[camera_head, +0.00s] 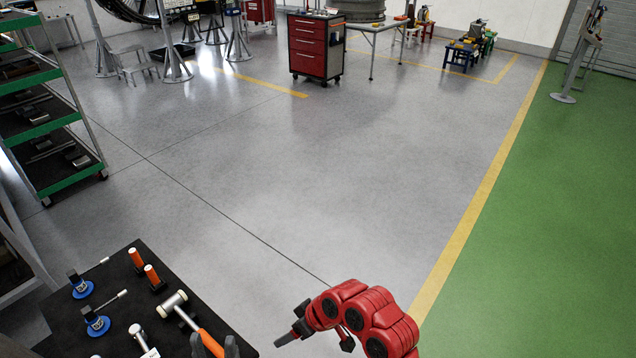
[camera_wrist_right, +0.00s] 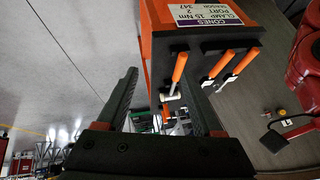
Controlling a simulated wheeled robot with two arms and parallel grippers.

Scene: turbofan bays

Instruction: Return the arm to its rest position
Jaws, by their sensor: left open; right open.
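My left gripper (camera_head: 215,346) shows at the bottom edge of the head view as two dark fingertips with a gap between them. It is open, close to the orange handle of a mallet (camera_head: 175,302) on a dark table mat; whether it touches the handle I cannot tell. My red right arm (camera_head: 352,312) is bent at the bottom right of the head view, its dark end (camera_head: 290,337) pointing left over bare floor. In the right wrist view, my right gripper (camera_wrist_right: 160,88) is open, its two dark fingers apart with nothing seen held between them.
An orange box (camera_wrist_right: 205,20) with an upside-down label and orange-handled tools is close by the right fingers. The dark mat (camera_head: 115,262) holds blue-based tools (camera_head: 82,290) and orange cylinders (camera_head: 152,276). A green-edged shelf cart (camera_head: 45,130) stands left. The middle floor is clear.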

